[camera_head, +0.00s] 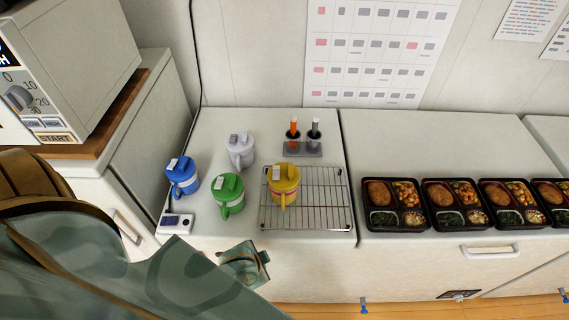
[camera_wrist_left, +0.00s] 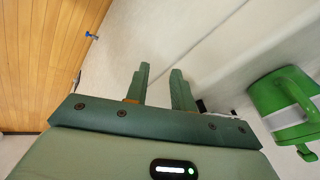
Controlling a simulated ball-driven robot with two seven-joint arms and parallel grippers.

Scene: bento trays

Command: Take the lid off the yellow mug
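The yellow mug (camera_head: 284,194) stands upright on a wire rack, with its handle towards me. Its yellow lid (camera_head: 285,172) sits on top. My left gripper (camera_head: 262,262) is in front of the counter's front edge, below and slightly left of the yellow mug, apart from it. In the left wrist view the two fingers of my left gripper (camera_wrist_left: 160,78) stand apart with nothing between them, so it is open and empty. The yellow mug does not show in that view. My right gripper is not in view.
A green mug (camera_head: 228,201), a blue mug (camera_head: 185,180) and a white mug (camera_head: 240,155) stand left of the wire rack (camera_head: 325,200). Two bottles (camera_head: 294,132) stand in a holder behind it. Several bento trays (camera_head: 396,228) line the right counter. A microwave (camera_head: 75,60) is at left.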

